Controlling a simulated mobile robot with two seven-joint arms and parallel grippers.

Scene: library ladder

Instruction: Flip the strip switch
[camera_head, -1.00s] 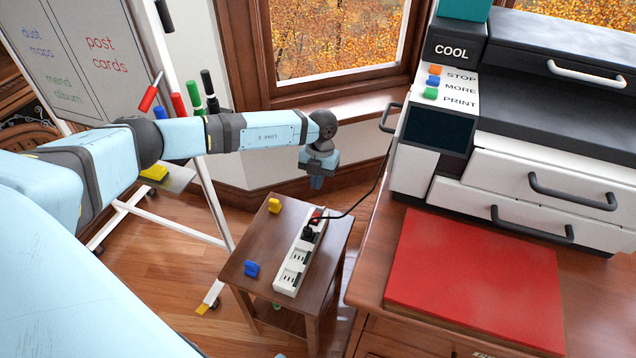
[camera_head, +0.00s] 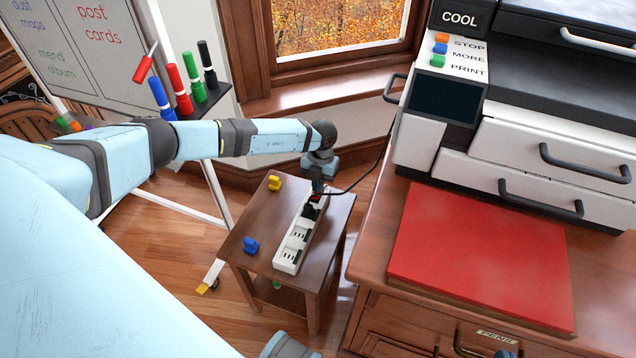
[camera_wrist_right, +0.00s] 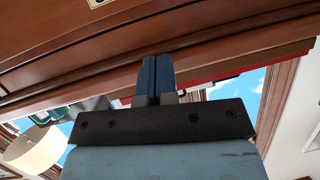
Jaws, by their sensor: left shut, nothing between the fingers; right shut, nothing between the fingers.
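The white power strip (camera_head: 289,258) lies along the small wooden side table, with its red switch (camera_head: 316,198) at the far end. A black plug (camera_head: 310,211) sits in the strip next to the switch. My left gripper (camera_head: 318,187) is shut and empty, pointing down right at the switch end. Its fingertips overlap the far edge of the switch in the head view, and I cannot tell whether they touch it. My right gripper (camera_wrist_right: 156,80) is shut and empty in the right wrist view, below a wooden edge.
A yellow clip (camera_head: 274,183) and a blue clip (camera_head: 251,246) are on the side table (camera_head: 262,215). A black cord (camera_head: 362,178) runs from the plug toward the printer (camera_head: 440,110). A desk with a red pad (camera_head: 480,255) stands to the right, and a whiteboard stand to the left.

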